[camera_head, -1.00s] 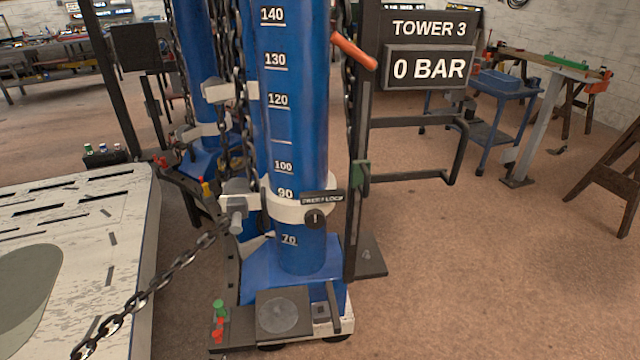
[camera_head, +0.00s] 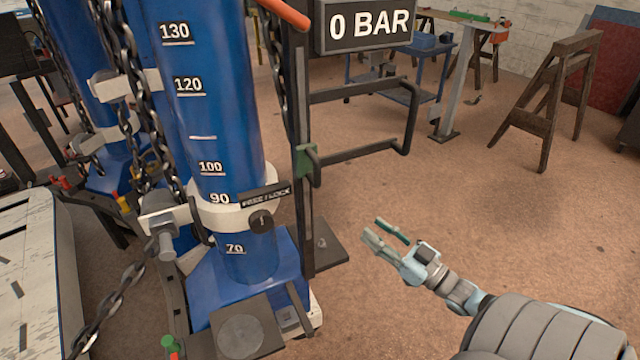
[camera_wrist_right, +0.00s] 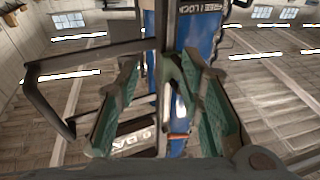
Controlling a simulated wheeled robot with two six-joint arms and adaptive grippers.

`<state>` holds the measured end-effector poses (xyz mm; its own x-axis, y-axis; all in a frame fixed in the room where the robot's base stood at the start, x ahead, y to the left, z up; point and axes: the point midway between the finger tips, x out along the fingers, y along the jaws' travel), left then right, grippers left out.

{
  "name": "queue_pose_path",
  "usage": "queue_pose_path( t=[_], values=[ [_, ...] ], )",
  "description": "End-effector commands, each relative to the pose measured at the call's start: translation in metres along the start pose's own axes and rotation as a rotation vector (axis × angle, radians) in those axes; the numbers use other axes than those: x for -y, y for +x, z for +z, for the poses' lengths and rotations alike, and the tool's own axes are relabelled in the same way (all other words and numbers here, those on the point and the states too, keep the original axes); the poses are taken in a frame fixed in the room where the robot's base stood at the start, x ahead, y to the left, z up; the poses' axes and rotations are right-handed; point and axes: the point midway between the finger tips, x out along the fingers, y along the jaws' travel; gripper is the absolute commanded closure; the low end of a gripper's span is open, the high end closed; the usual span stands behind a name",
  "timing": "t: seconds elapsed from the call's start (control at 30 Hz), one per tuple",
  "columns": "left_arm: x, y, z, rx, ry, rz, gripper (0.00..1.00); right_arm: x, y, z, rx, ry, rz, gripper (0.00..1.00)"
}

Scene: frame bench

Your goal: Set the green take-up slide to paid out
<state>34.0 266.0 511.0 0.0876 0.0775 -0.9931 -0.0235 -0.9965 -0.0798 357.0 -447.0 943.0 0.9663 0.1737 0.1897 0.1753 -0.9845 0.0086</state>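The green take-up slide (camera_head: 306,161) is a small green block with a dark handle on the dark upright rail (camera_head: 304,215) beside the blue column. It sits about level with the column's 100 mark. My right gripper (camera_head: 378,230) is open and empty, to the right of and below the slide in the head view, apart from it. In the right wrist view, its green-padded fingers (camera_wrist_right: 165,105) are spread wide, with the rail and a green part between them in the picture. My left gripper is not in view.
The blue column (camera_head: 235,170) carries a white collar with a FREE/LOCK knob (camera_head: 261,221). A dark tube frame (camera_head: 375,90) sticks out right of the rail. The sign (camera_head: 368,24) reads 0 BAR. Chains (camera_head: 110,305) hang at left. The floor at right is clear up to a sawhorse (camera_head: 548,95).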

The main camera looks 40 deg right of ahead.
Motion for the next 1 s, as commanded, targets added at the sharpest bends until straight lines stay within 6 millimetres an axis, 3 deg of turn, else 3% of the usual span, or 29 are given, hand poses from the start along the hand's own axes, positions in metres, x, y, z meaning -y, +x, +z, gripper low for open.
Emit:
queue_pose_path(
  t=[0.03,0.1,0.2,0.37,0.5,0.7,1.0],
  values=[
    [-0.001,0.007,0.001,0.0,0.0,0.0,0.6,0.009,0.008,-0.027,-0.087,0.019,-0.072,0.65],
    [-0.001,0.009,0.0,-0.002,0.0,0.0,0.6,0.02,0.016,-0.059,-0.179,0.05,-0.146,0.65],
    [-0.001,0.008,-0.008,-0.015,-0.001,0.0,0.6,0.027,0.025,-0.076,-0.22,0.067,-0.177,0.65],
    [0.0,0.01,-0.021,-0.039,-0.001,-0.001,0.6,0.033,0.06,-0.084,-0.224,0.065,-0.176,0.65],
    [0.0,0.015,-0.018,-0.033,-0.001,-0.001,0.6,0.039,0.101,-0.093,-0.224,0.063,-0.174,0.65],
    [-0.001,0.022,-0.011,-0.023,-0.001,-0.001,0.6,0.046,0.141,-0.1,-0.218,0.063,-0.173,0.65],
    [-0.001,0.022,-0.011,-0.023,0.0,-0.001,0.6,0.048,0.156,-0.104,-0.213,0.062,-0.172,0.65]
  ],
)
